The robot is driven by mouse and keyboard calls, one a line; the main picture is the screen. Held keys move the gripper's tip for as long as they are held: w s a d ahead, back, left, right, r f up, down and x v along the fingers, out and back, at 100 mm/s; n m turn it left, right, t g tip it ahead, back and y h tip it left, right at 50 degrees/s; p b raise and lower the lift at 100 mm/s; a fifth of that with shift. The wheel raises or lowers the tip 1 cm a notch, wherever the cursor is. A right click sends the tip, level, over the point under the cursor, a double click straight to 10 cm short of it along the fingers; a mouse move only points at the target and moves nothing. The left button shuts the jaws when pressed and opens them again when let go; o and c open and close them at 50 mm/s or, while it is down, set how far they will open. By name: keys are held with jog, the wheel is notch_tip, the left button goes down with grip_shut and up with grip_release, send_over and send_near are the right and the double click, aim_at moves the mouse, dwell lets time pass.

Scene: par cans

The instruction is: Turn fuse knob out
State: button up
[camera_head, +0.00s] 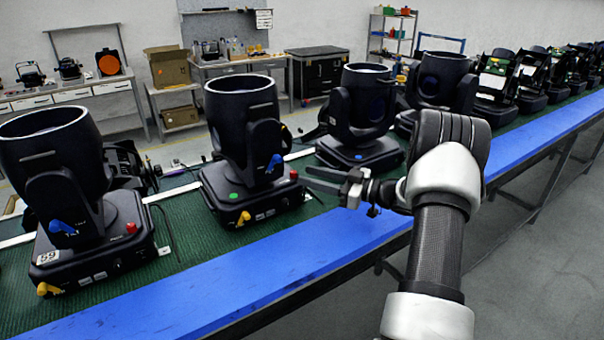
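The near middle par can (241,125) is a black lamp head on a black base (250,199). A small red knob (293,174), which may be the fuse knob, stands at the right end of this base. The base also has a yellow lever (244,217) on its front, and a blue lever (275,162) is on the yoke. My gripper (307,177) reaches in from the right, with its fingertips just right of the red knob. Its two thin dark fingers look apart, with nothing between them. I cannot tell whether they touch the knob.
Another par can (60,170) stands at the left, with its own red knob (131,228). A further one (362,110) stands behind my gripper, and more line the green belt to the right. A blue rail (200,303) runs along the belt's front edge.

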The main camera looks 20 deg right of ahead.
aim_at(296, 173)
jog(key=shift+x, duration=1.7)
grip_shut()
